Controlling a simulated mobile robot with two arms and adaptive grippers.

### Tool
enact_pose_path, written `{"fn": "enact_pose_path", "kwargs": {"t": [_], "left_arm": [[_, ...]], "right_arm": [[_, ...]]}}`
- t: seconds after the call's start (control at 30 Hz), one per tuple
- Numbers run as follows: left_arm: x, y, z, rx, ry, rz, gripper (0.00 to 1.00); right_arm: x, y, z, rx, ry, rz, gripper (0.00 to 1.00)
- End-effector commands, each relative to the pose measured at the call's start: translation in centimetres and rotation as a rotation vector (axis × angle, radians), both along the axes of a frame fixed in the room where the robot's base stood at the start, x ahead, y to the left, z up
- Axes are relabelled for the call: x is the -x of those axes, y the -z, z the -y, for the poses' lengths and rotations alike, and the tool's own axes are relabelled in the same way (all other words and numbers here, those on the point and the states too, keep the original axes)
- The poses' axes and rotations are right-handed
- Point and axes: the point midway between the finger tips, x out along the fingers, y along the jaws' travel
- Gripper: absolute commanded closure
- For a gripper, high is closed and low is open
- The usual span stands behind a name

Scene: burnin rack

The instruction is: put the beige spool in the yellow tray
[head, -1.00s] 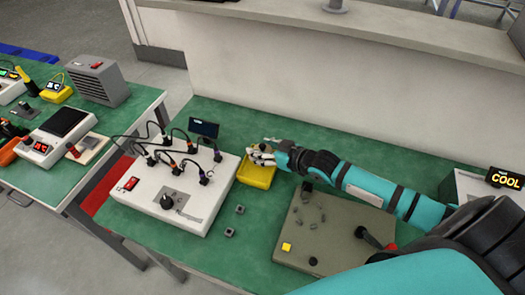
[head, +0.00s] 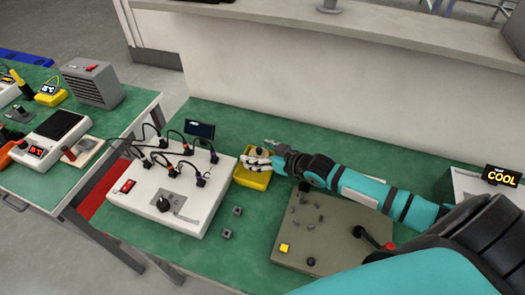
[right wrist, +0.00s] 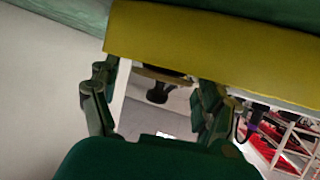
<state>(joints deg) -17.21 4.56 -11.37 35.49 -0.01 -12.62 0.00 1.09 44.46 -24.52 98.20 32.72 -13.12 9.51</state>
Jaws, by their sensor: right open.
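The yellow tray (head: 252,180) sits on the green bench, right of the white box. My right gripper (head: 257,161) reaches over the tray from the right, with its fingers at the tray's inside. A small round thing with a dark top (head: 259,151) shows at the fingers. In the right wrist view my gripper (right wrist: 153,92) has its fingers spread apart, and the tray's yellow wall (right wrist: 210,52) fills the top. A thin beige rim with a dark part (right wrist: 160,75) shows between the fingers, probably the beige spool, mostly hidden. I cannot tell whether it touches the tray. My left gripper is out of view.
The white box (head: 150,205) with several black cables and a knob stands close left of the tray. A grey-brown panel (head: 290,250) with small parts lies in front, below my right arm. Two small grey blocks (head: 237,211) lie between. A wall rises behind the bench.

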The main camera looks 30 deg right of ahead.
Motion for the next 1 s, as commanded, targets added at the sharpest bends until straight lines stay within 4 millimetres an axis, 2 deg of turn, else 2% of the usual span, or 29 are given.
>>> {"fn": "enact_pose_path", "kwargs": {"t": [0.07, 0.17, 0.6, 0.8, 1.0], "left_arm": [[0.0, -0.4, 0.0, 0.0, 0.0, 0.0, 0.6], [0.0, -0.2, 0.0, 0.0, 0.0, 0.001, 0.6], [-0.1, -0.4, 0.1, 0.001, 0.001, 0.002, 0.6], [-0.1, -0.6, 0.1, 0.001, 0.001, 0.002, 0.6], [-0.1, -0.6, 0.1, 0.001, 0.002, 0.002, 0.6]], "right_arm": [[0.0, -0.6, 0.0, 0.0, 0.0, 0.002, 0.21], [1.1, -0.7, 0.5, 0.002, 0.0, -0.002, 0.21], [8.2, -3.9, 3.2, 0.002, -0.003, -0.002, 0.21], [9.8, -4.7, 3.9, 0.0, 0.0, -0.001, 0.21], [10.3, -5.0, 4.1, 0.0, 0.0, 0.001, 0.21]]}}
